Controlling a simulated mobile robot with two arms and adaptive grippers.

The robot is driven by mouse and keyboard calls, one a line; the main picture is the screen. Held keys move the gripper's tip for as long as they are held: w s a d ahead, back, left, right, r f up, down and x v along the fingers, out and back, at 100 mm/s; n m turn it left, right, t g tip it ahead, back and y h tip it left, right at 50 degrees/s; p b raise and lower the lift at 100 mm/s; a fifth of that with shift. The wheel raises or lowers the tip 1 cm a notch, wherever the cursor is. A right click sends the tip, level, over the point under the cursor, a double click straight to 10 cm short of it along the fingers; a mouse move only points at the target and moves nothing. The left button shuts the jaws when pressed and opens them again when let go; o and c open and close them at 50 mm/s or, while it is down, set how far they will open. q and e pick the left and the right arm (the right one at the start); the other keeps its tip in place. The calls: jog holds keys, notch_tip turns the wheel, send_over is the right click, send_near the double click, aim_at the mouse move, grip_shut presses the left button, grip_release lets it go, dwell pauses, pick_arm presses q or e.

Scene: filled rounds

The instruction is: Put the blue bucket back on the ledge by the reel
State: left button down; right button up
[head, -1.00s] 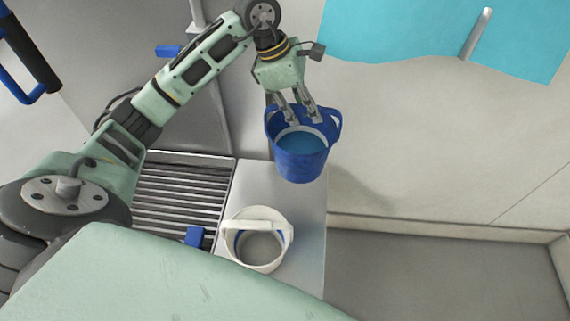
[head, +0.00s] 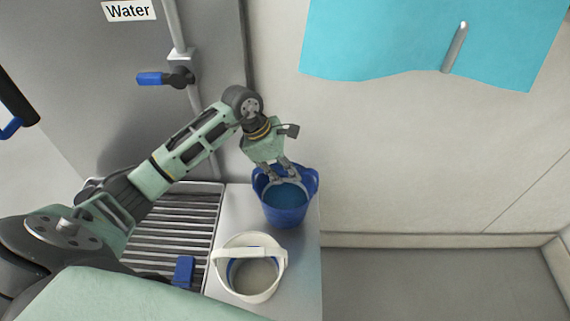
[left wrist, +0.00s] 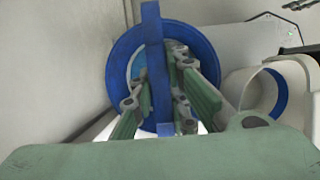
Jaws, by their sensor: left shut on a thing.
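The blue bucket (head: 287,214) holds pale blue liquid and stands upright at the far end of the pale ledge (head: 230,210). My left gripper (head: 285,181) is above it, shut on its handle. In the left wrist view the bucket's round rim (left wrist: 117,65) shows from above, with the blue handle strap running between the fingers of my left gripper (left wrist: 158,95). Whether the bucket's base touches the ledge I cannot tell. No reel can be made out. My right gripper is not in view.
A white bucket (head: 250,288) with a raised white handle stands on the ledge, close in front of the blue one. A slatted grate (head: 165,230) lies left of the ledge. A plain wall is behind, with a cyan sheet (head: 400,40) above. A blue-handled water tap (head: 150,78) is at upper left.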

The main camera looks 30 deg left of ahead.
pick_arm(q)
jog(key=shift+f, duration=0.4)
notch_tip(320, 180, down, 3)
jog(key=shift+w+r+p, duration=0.1)
jog(key=shift+p, duration=0.35)
jog(key=c, duration=2.2)
grip_release()
jog(key=shift+f, duration=0.25)
jog(key=o, duration=0.5)
jog(key=shift+r, duration=0.1)
